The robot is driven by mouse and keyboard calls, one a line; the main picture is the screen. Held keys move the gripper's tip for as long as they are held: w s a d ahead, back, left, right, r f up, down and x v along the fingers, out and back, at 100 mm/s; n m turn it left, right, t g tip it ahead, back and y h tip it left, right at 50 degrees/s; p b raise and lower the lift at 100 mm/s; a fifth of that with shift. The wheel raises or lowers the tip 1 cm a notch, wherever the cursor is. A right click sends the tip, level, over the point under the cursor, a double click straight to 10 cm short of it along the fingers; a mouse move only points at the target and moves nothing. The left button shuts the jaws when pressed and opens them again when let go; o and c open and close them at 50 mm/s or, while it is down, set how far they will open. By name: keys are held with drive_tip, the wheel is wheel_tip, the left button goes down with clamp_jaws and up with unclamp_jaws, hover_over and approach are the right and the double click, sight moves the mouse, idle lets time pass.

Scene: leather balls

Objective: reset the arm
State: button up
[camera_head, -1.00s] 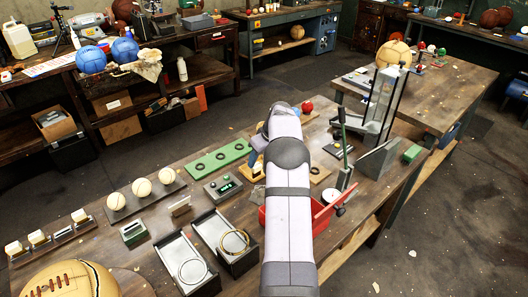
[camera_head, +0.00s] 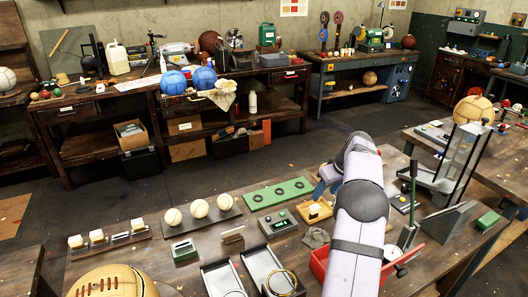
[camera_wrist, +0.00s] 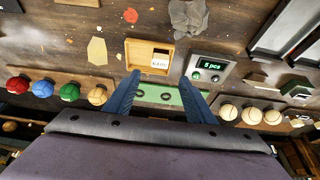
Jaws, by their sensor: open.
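My gripper (camera_wrist: 160,92) shows in the wrist view with its two blue fingers apart and nothing between them. It hangs above the workbench (camera_wrist: 225,20). Beyond the fingertips lie a small wooden tray (camera_wrist: 134,54) with a white label and a grey counter box (camera_wrist: 208,66) reading "5 pcs". A green strip (camera_wrist: 160,95) with dark rings shows between and beyond the fingers. In the head view my pale arm reaches over the bench, and the gripper (camera_head: 322,188) is partly hidden behind it, near the wooden tray (camera_head: 314,211).
Three cream balls (camera_head: 199,208) sit on a dark board left of the arm. Two black-sided trays (camera_head: 222,279) stand at the front. A red bin (camera_head: 318,262) and a green-handled lever press (camera_head: 412,200) are close to the arm. A glass-sided chute (camera_head: 462,160) rises at right.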

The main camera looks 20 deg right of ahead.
drive_tip(key=s+a+r+g+p, duration=0.1)
drive_tip(key=s+a+r+p, duration=0.15)
drive_tip(key=a, duration=0.55)
drive_tip(key=s+a+r+g+p, duration=0.15)
drive_tip(key=a+r+p, duration=0.25)
drive_tip(key=a, duration=0.4)
drive_tip(key=s+a+r+p, duration=0.2)
drive_tip(key=a+r+p, duration=0.1)
drive_tip(key=a, duration=0.4)
drive_tip(key=s+a+r+g+p, duration=0.15)
drive_tip(key=s+a+p, duration=0.25)
drive_tip(key=s+a, duration=0.5)
drive_tip(key=s+a+r+g+p, duration=0.15)
drive_tip(key=s+a+p, duration=0.35)
drive_tip(key=s, duration=0.7)
drive_tip(key=shift+t, duration=0.45)
drive_tip(key=f+b, duration=1.6)
drive_tip(key=b, duration=0.1)
drive_tip(key=f+b, duration=0.9)
drive_tip(key=shift+s+a, duration=0.2)
drive_tip(key=shift+a, duration=0.05)
drive_tip(key=shift+r, duration=0.1)
